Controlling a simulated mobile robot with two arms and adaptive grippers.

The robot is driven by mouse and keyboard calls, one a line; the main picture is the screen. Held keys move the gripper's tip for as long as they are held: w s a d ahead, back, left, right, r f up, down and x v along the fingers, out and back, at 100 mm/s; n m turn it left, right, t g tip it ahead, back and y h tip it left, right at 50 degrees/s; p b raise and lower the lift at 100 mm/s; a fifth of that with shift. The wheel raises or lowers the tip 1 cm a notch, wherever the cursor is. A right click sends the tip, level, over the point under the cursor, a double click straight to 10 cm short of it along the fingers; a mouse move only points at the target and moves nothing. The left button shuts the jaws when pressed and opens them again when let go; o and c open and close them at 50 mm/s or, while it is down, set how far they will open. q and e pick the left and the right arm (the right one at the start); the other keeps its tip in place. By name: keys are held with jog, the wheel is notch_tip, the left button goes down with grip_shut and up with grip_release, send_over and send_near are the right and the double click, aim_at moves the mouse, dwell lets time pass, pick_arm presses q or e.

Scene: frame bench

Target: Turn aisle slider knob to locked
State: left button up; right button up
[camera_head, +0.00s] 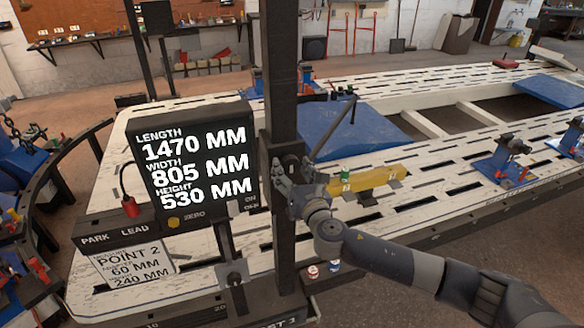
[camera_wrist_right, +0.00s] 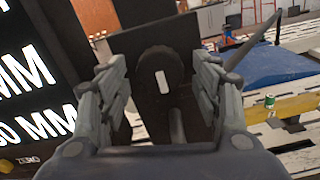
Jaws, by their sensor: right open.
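A dark round knob (camera_wrist_right: 164,62) with a white upright mark shows in the right wrist view, on a black plate of the black upright post (camera_head: 278,75). My right gripper (camera_head: 292,172) is open in front of the post in the head view. In the right wrist view, its two fingers (camera_wrist_right: 160,88) stand apart, one on each side of the knob. I cannot tell whether either finger touches it. In the head view the gripper hides most of the knob. My left gripper is not in view.
A black display (camera_head: 195,165) with measurements stands close left of the post. A yellow bar (camera_head: 368,180) with a small green-topped object (camera_head: 345,176) lies to the right on the slotted white bench (camera_head: 440,185). Two small cans (camera_head: 314,271) sit below the gripper.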

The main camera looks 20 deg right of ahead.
jog(key=shift+w, duration=0.15)
jog(key=c, duration=1.1)
jog(key=shift+o, duration=0.2)
